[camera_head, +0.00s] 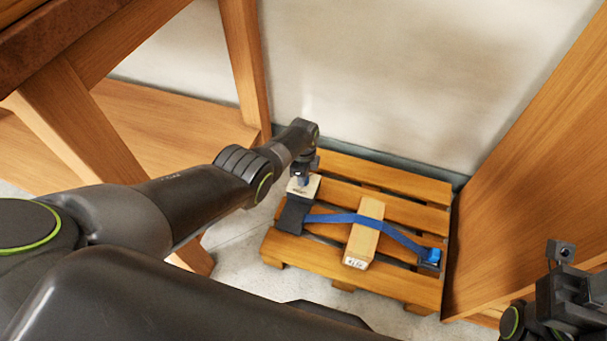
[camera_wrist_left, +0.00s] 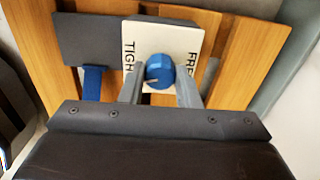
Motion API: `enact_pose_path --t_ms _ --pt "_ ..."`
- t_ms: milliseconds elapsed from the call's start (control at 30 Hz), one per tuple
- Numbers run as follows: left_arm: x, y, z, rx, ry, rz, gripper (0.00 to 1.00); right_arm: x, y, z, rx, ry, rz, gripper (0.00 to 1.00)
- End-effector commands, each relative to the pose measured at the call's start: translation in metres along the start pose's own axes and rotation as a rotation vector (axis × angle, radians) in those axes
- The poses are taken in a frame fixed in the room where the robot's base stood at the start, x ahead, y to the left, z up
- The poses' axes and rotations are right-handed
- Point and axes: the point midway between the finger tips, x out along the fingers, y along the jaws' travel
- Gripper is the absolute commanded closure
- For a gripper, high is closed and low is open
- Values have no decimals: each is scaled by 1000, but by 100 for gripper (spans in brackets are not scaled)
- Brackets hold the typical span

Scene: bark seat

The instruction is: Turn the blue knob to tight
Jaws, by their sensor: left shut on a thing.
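The blue knob (camera_wrist_left: 159,71) sits on a white plate (camera_wrist_left: 187,39) marked TIGHT on the left and FREE on the right in the left wrist view. A pale mark shows low on the knob, but I cannot tell clearly which word it points to. My left gripper (camera_wrist_left: 160,84) is shut on the knob, with one finger on each side. In the head view my left gripper (camera_head: 303,178) reaches down over the plate (camera_head: 309,187) and mostly hides the knob. My right gripper (camera_head: 570,300) is at the lower right, away from the pallet; its jaws are unclear.
The plate is beside a dark block (camera_head: 292,215) on a wooden pallet (camera_head: 335,276). A blue strap (camera_head: 330,217) runs from the block over a wooden bar (camera_head: 362,240) to a blue fitting (camera_head: 430,257). Wooden panels flank the pallet, with a wall behind.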

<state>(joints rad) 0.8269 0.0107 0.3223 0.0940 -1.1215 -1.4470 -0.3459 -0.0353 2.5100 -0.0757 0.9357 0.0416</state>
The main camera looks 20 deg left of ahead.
Motion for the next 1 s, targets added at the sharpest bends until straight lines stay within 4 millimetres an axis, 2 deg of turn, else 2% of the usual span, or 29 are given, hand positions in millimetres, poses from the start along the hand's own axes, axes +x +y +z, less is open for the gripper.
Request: enact_pose_path --t_ms 400,1000 --pt "0 0 0 265 1 -1 93 -1 0 0 -1 -3 0 55" --pt "0 0 0 338 1 -1 93 -2 0 0 -3 -11 -1 55"
